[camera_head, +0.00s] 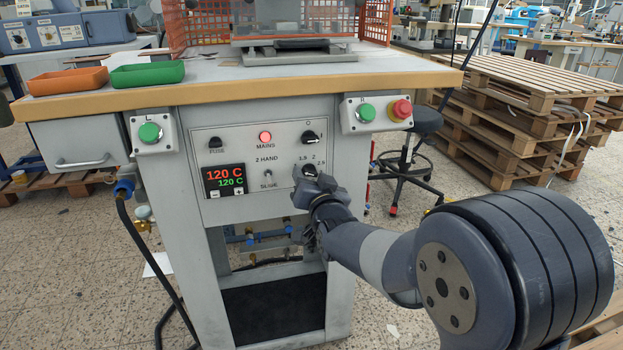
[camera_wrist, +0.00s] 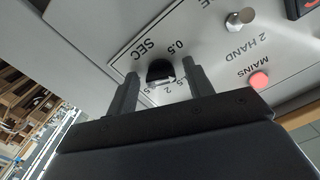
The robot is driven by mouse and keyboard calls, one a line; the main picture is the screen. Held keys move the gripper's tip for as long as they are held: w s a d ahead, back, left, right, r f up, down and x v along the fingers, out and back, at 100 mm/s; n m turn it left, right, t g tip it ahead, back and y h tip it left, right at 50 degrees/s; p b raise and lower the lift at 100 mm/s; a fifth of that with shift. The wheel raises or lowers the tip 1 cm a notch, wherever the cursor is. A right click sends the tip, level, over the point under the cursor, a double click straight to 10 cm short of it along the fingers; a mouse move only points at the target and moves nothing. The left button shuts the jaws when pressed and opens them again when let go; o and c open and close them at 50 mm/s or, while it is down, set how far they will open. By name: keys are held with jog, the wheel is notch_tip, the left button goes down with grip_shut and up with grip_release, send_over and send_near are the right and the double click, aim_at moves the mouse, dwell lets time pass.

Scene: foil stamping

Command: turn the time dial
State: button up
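The time dial is a small black round knob (camera_wrist: 160,72) on the grey control panel. The wrist view shows it upside down, with "0.5" and "SEC" printed beside it. In the head view the dial (camera_head: 309,170) sits at the panel's lower right under the marks 1.5, 2 and 2.5, partly hidden by my gripper (camera_head: 308,187). In the wrist view my gripper (camera_wrist: 159,75) is open, its two dark fingers on either side of the dial. A gap shows between the knob and each finger. The dial's exact setting is hard to read.
Near the dial are a toggle switch (camera_head: 268,176), a black rotary switch (camera_head: 309,136), a red MAINS lamp (camera_head: 265,137) and a temperature display (camera_head: 224,180). A red emergency button (camera_head: 401,109) and the table edge (camera_head: 240,92) are above. A stool (camera_head: 407,165) stands to the right.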

jog(key=shift+o, duration=0.2)
jog(key=p+v, duration=0.2)
jog(key=v, duration=0.8)
jog(key=shift+s, duration=0.4)
jog(key=b+x, duration=0.2)
jog(key=x, duration=0.9)
jog(key=shift+d, duration=0.15)
jog(key=shift+s, duration=0.2)
